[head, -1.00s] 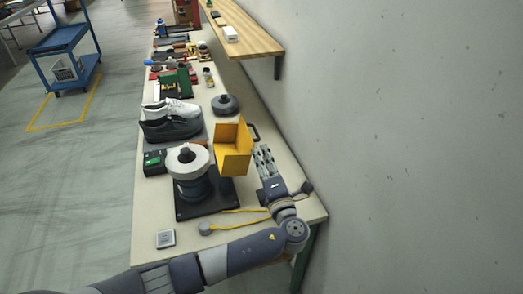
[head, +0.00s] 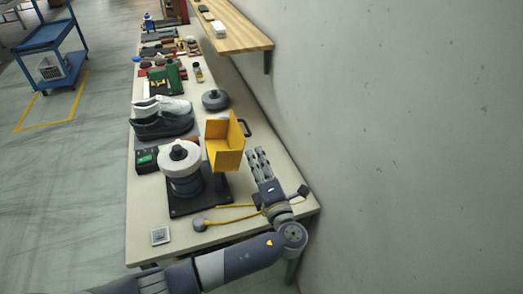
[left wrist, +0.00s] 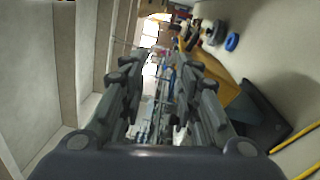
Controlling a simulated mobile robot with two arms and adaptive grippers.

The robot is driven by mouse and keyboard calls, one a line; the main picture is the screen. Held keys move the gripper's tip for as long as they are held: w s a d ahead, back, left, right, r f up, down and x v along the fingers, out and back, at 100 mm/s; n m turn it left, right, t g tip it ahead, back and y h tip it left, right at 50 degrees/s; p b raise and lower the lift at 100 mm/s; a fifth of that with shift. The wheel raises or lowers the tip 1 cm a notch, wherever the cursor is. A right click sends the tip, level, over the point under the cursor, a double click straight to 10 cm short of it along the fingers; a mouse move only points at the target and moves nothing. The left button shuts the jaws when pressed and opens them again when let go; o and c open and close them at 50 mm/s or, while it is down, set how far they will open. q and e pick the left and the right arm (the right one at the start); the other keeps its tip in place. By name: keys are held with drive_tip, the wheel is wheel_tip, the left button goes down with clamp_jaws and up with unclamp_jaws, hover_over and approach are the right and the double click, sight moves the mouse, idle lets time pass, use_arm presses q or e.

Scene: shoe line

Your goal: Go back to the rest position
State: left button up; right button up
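My left gripper (head: 257,160) is over the near right part of the workbench, between a yellow open bin (head: 226,143) and the wall. Its fingers point away along the bench. In the left wrist view the two fingers (left wrist: 160,75) stand apart with an empty gap between them, so it is open and holds nothing. My left arm crosses the bench's near edge from the lower left. My right gripper is not in view.
The workbench (head: 270,190) carries a white-topped round machine (head: 181,160), shoes (head: 162,117), a grey round weight (head: 215,99) and a yellow cable (head: 232,219). A wooden shelf (head: 240,38) hangs on the wall at right. A blue cart (head: 45,45) stands left; floor between is clear.

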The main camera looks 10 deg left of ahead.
use_arm(q)
drive_tip(key=s+a+f+n+g+h, duration=0.2)
drive_tip(key=s+f+n+g, duration=0.3)
drive_tip(key=s+f+n, duration=0.45)
drive_tip(key=s+a+f+n+g+h, duration=0.35)
drive_tip(key=s+f+n, duration=0.2)
drive_tip(key=n, duration=0.65)
drive_tip(key=s+a+r+n+g+h, duration=0.1)
drive_tip(key=s+n+g+h, duration=0.1)
drive_tip(key=s+n, duration=0.8)
drive_tip(key=s+a+r+n+g+h, duration=0.1)
drive_tip(key=s+a+n+g+h, duration=0.15)
drive_tip(key=s+n, duration=0.8)
wheel_tip(320, 180, down, 35)
drive_tip(key=d+n+g+b, duration=0.1)
drive_tip(key=n+b, duration=0.1)
drive_tip(key=b, duration=0.6)
drive_tip(key=s+a+f+b, duration=0.1)
drive_tip(key=s+f+b, duration=0.2)
drive_tip(key=s+f, duration=0.5)
drive_tip(key=s+a+f+g+b, duration=0.1)
drive_tip(key=s+a+f+b, duration=0.1)
drive_tip(key=s+f, duration=0.6)
wheel_tip(320, 180, down, 6)
drive_tip(key=shift+s+f+m+b, duration=0.15)
drive_tip(key=shift+s+m+b, duration=0.2)
drive_tip(key=shift+b, duration=0.4)
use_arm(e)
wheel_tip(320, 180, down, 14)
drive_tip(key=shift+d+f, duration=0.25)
